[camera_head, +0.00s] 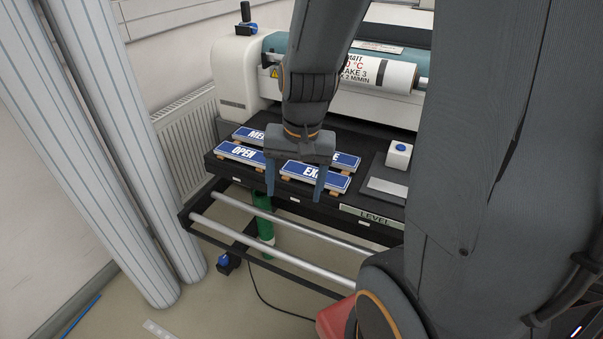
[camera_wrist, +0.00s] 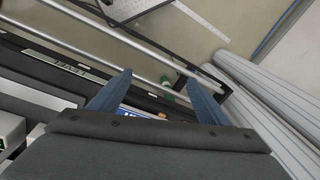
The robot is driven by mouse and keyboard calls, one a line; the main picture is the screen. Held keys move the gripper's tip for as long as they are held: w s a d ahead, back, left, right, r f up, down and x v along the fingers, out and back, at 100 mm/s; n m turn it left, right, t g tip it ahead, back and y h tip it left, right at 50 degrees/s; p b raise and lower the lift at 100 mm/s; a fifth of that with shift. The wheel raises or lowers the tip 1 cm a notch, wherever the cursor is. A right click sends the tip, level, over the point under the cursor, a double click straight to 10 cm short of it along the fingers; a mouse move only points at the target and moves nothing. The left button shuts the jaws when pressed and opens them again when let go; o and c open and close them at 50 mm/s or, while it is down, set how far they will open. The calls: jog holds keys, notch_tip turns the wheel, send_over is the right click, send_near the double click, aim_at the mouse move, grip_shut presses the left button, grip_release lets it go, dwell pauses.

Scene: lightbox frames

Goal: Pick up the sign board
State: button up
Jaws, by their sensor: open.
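Several blue sign boards with white letters lie on wooden strips on the machine's black front table. My gripper (camera_head: 296,193) is open and empty, fingers down, over the front edge near the EX board. In the wrist view, a bit of a blue board (camera_wrist: 128,113) shows between the fingers (camera_wrist: 158,77).
Behind stands a machine with a white printed roll (camera_head: 378,73). Metal rails (camera_head: 285,226) run below the table front. Tall ribbed grey rolls (camera_head: 95,150) stand at left.

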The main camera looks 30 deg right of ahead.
jog(key=w+d+m+y, duration=0.2)
jog(key=w+d+m, duration=0.4)
jog(key=d+m, duration=0.5)
jog(key=m+t, duration=0.2)
jog(key=m, duration=0.9)
send_near(316, 173)
jog(key=shift+s+d, duration=0.1)
jog(key=shift+s, duration=0.15)
jog(key=shift+w+d+f, duration=0.1)
jog(key=shift+w+f, duration=0.05)
jog(key=shift+f, duration=0.15)
jog(key=shift+a+p+x, duration=0.2)
jog(key=shift+p+x, duration=0.4)
jog(key=shift+x, duration=2.95)
jog(key=shift+w+r, duration=0.1)
jog(key=c, duration=1.2)
